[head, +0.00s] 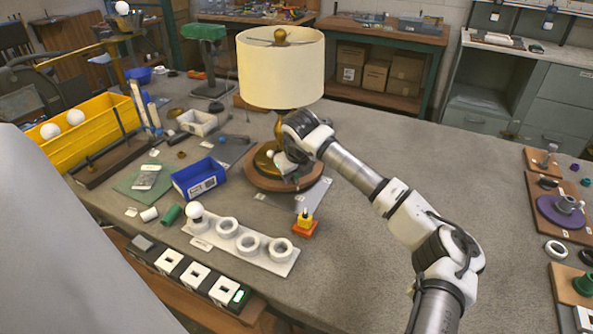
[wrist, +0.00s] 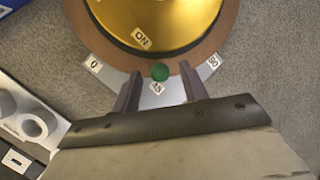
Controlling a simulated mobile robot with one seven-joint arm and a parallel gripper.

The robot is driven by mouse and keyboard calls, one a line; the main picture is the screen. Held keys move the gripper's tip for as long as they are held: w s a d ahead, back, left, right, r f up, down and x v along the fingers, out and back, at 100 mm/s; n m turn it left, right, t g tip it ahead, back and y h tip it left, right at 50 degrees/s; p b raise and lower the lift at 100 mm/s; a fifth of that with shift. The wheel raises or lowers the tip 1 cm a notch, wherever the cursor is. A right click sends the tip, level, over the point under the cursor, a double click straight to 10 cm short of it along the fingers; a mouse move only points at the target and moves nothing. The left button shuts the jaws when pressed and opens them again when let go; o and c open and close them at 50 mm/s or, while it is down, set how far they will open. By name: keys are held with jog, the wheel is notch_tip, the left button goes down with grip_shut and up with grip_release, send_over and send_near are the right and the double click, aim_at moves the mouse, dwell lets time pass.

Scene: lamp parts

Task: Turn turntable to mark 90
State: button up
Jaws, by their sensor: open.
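The turntable is a round brown wooden disc (head: 254,181) under a lamp with a cream shade (head: 280,70) and a brass base. In the wrist view, its brown rim (wrist: 82,25) surrounds the gold lamp base (wrist: 165,15), labelled ON. A green round knob (wrist: 160,72) sits at the rim by the middle tag (wrist: 156,88), whose text is hard to read. The 0 tag (wrist: 95,65) is at left and the 90 tag (wrist: 213,61) at right, on a grey plate. My gripper (wrist: 160,76) is open, one finger each side of the knob, with visible gaps.
A blue bin (head: 199,178) stands left of the turntable. A white holder with several rings (head: 240,241) and an orange-yellow block (head: 304,224) lie in front. The bench top to the right (head: 440,160) is mostly clear, up to parts on boards at the right edge.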

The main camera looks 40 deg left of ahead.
jog(key=shift+c, duration=0.3)
grip_shut()
